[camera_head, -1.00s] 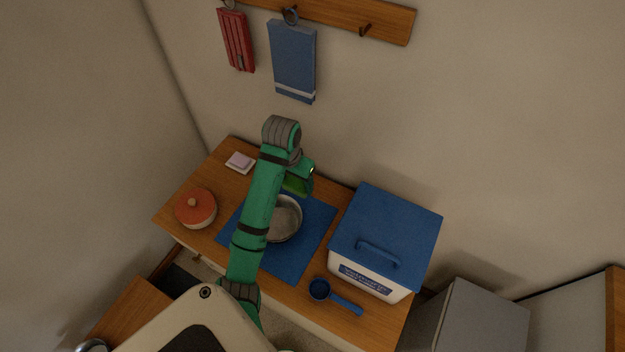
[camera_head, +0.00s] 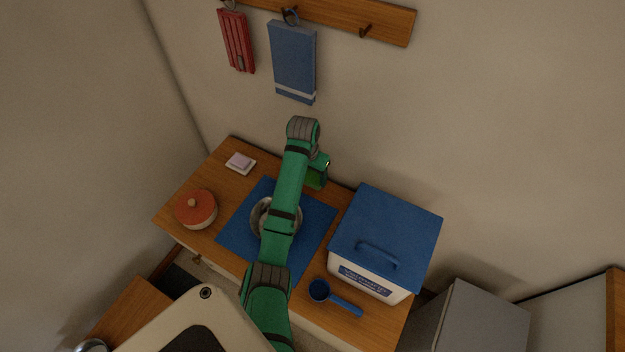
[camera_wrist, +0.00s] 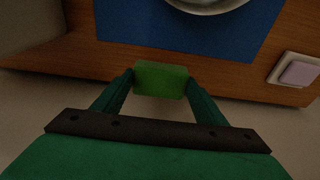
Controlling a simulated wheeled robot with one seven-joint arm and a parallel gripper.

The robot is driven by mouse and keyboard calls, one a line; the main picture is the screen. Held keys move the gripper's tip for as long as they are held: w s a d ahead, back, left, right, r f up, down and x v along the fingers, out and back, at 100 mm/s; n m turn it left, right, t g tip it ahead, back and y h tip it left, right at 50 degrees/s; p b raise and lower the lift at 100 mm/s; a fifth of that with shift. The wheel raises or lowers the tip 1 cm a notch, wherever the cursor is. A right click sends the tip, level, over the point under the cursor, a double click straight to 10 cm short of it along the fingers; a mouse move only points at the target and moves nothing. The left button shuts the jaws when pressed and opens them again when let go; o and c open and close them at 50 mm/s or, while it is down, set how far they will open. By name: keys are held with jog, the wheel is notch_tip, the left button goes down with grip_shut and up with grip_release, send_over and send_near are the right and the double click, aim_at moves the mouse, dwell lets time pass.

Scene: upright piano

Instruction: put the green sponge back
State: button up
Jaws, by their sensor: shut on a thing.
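The green sponge (camera_wrist: 161,80) is held between the two fingers of my gripper (camera_wrist: 161,84) in the wrist view. In the head view the sponge (camera_head: 316,180) shows below my green wrist, partly hidden by it, over the back edge of the table near the blue mat. My gripper is shut on the sponge. I cannot tell exactly how high above the table it is. A small white dish with a pinkish block (camera_head: 240,162) sits at the table's back left; it also shows in the wrist view (camera_wrist: 297,72).
A metal bowl (camera_head: 262,218) stands on the blue mat (camera_head: 312,232), partly behind my arm. A lidded red pot (camera_head: 196,208) is left, a blue-lidded box (camera_head: 385,235) right, a blue scoop (camera_head: 335,298) in front.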

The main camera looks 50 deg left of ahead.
aim_at(312, 180)
jog(key=shift+w+a+f, duration=0.2)
jog(key=shift+w+f, duration=0.35)
jog(key=shift+f, duration=1.6)
jog(key=shift+f, duration=0.1)
jog(key=o, duration=1.1)
jog(key=r, duration=0.4)
jog(key=s+r, duration=0.1)
jog(key=r, duration=0.7)
jog(key=shift+s+d+r, duration=0.1)
jog(key=shift+s+d, duration=0.2)
jog(key=shift+s, duration=0.1)
